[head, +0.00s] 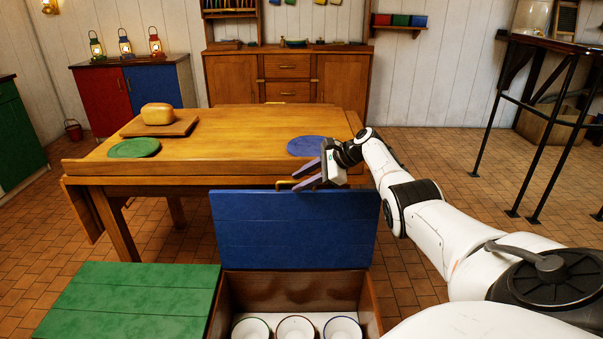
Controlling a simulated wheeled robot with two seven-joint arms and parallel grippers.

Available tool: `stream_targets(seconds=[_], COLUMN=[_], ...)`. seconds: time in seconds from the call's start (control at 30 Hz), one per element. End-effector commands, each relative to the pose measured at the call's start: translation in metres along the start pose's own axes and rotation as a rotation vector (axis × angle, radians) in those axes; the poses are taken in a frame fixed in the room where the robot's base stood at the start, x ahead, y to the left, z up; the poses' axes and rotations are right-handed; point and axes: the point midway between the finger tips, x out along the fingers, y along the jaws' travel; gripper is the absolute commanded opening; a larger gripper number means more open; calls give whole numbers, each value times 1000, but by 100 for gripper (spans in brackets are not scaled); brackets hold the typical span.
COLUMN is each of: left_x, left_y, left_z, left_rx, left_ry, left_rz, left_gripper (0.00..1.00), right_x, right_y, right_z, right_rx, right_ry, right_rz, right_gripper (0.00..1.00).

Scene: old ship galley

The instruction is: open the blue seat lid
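The blue seat lid (292,232) stands raised, roughly upright, at the back of the wooden seat box (371,300). The box below it is open. A brass handle (283,185) shows at the lid's top edge. My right gripper (300,179) is at that top edge, just right of the handle, with its two dark fingers apart. Whether a finger touches the handle or lid, I cannot tell. My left gripper is out of view.
Three bowls (296,329) sit inside the box. A closed green lid (135,298) lies to its left. Behind stands a wooden table (225,150) with a green plate (134,148), a blue plate (306,146) and a yellow loaf-like block (157,114) on a board.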

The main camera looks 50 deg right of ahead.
Motion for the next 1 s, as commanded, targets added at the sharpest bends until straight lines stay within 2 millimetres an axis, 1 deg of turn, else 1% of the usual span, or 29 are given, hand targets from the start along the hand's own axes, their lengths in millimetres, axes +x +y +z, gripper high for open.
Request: stream_targets(seconds=[0.2,0.33,0.47,0.6,0.7,0.8,0.9,1.0], left_x=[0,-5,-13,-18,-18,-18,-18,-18], left_y=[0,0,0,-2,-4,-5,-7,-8], left_z=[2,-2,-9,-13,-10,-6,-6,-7], left_rx=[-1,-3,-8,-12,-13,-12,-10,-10], left_ry=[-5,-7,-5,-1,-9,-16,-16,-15], left_rz=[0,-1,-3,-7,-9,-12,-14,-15], left_gripper=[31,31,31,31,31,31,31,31], right_x=[-2,-12,-32,-58,-76,-90,-99,-103], right_y=[-1,-2,-2,-2,-1,0,0,0], right_z=[1,1,2,1,0,0,0,0], right_rx=[0,-1,-3,-4,-2,-1,-1,-1], right_ry=[-1,2,3,5,2,2,2,0], right_rz=[-2,-2,-2,-2,-2,-1,-1,0], right_gripper=[28,28,28,28,28,28,28,28])
